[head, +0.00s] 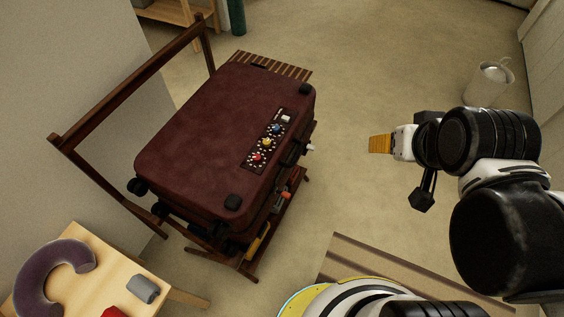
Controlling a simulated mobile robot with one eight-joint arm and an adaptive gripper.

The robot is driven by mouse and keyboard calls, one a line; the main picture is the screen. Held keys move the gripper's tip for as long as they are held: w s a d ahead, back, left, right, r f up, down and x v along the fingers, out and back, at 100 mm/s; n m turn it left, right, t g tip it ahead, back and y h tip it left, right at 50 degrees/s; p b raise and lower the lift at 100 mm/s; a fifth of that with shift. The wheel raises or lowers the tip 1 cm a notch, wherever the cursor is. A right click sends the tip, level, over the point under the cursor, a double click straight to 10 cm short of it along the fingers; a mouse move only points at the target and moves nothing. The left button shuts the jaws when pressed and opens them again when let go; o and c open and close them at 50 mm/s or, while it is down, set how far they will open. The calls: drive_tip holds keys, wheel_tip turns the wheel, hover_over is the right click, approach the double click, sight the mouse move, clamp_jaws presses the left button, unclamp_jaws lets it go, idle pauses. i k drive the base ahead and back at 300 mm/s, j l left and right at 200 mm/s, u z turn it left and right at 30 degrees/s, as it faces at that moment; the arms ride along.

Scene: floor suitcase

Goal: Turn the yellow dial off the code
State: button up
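A dark red suitcase (205,135) lies flat on a wooden rack. A dark lock panel (249,163) near its right edge carries three dials in a row. The yellow dial (267,143) is in the middle, between the blue dial (276,128) and the red dial (257,157). White marks ring the dials, too small to read. My gripper (376,144) is to the right of the suitcase, apart from it, with its orange fingertips pointing left towards the panel. It touches nothing; the finger gap cannot be made out.
The wooden rack (128,88) has a raised back frame at left and a lower shelf with tools. A small table (80,250) with a neck pillow (45,280) stands at lower left. Floor between gripper and suitcase is clear.

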sight(266, 142)
drive_tip(key=l+u, duration=0.1)
drive_tip(key=u, duration=0.25)
drive_tip(key=k+l+u, duration=0.1)
drive_tip(key=u, duration=0.25)
drive_tip(key=l+u, duration=0.15)
drive_tip(key=u, duration=0.2)
